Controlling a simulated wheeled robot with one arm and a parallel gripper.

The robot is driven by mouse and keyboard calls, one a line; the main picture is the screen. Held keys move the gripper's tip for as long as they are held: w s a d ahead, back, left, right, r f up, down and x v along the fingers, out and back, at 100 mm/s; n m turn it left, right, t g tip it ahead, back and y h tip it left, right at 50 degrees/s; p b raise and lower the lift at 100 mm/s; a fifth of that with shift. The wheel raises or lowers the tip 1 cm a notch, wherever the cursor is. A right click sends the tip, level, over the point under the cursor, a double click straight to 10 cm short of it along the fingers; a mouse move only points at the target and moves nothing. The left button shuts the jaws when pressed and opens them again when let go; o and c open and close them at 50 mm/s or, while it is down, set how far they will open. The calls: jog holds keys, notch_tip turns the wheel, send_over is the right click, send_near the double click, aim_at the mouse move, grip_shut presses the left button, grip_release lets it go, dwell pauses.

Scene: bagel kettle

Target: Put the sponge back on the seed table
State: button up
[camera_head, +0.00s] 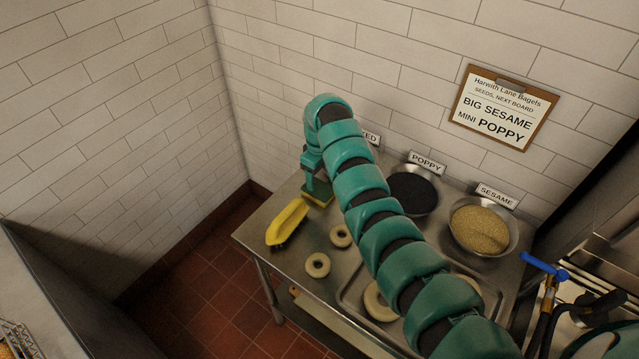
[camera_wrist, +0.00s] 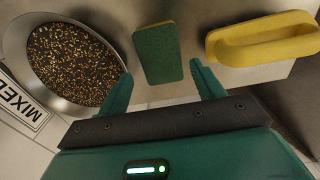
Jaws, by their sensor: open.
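The sponge (camera_wrist: 158,55), green on top with a yellow layer under it, lies on the steel seed table (camera_head: 290,256) near its far left corner. In the wrist view it lies just beyond and between my fingertips. In the head view a bit of the sponge (camera_head: 318,202) shows under my gripper (camera_head: 316,186). My gripper is open, with nothing held, and its two fingers (camera_wrist: 161,82) are spread wider than the sponge. I cannot tell the exact height of the fingers above the table.
A yellow-handled brush (camera_head: 286,222) lies left of the sponge. A bowl of mixed seeds (camera_wrist: 75,62) is close on the other side. Poppy (camera_head: 413,193) and sesame (camera_head: 480,229) bowls stand along the back. Two bagels (camera_head: 318,265) lie in front; my arm hides part of a tray.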

aim_at(320, 189)
notch_tip(320, 189, up, 6)
jog(key=shift+b, duration=0.3)
dwell(0.4)
